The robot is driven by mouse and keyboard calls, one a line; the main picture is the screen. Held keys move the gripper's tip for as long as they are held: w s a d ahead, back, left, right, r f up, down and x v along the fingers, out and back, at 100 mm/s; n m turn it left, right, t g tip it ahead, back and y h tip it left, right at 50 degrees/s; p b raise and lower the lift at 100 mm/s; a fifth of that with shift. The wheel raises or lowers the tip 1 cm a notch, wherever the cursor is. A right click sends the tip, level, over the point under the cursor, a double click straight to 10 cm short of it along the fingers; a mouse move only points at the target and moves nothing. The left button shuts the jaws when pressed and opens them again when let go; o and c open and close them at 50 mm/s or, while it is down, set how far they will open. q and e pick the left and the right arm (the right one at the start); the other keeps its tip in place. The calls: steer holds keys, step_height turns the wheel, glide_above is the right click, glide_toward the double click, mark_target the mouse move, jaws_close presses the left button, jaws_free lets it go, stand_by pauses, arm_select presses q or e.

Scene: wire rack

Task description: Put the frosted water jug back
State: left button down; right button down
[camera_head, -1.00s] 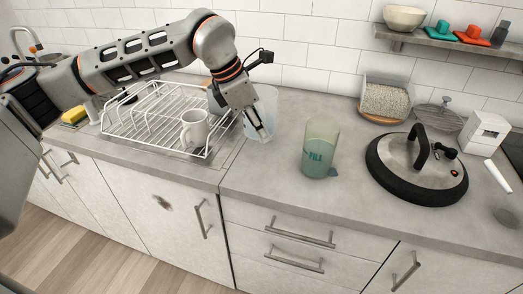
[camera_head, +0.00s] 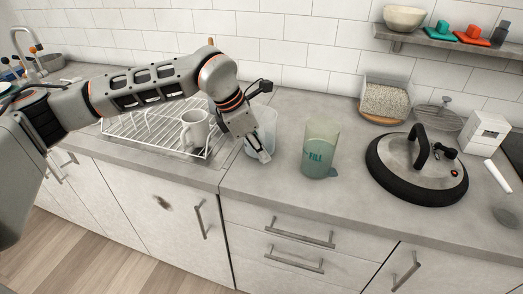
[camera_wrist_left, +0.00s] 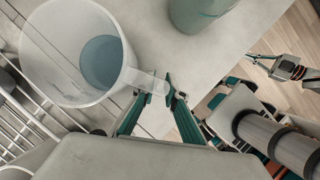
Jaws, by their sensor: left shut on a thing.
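The frosted water jug (camera_head: 268,118) is pale and translucent, beside the right edge of the white wire rack (camera_head: 150,132). My left gripper (camera_head: 263,156) is in front of it and hides part of it. The left wrist view looks into the jug's open mouth (camera_wrist_left: 55,50), with a bluish area low inside. There, my left gripper (camera_wrist_left: 160,88) is shut on the jug's handle. Whether the jug's base touches the counter is hidden. My right gripper (camera_wrist_left: 258,60) shows small at the right of the wrist view; its fingers are unclear.
A green-tinted container marked "FILL" (camera_head: 321,150) stands right of the jug. A white mug (camera_head: 194,130) stands at the rack. A large lid (camera_head: 418,170) lies further right. Counter is clear in front of the jug (camera_head: 260,190).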

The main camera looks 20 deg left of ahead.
arm_select(q)
steer(key=c, duration=2)
jaws_free()
steer(key=shift+c, duration=0.2)
steer(key=shift+a+r, duration=0.2)
steer(key=shift+r, duration=0.35)
steer(key=v, duration=1.1)
steer(key=shift+s, duration=0.2)
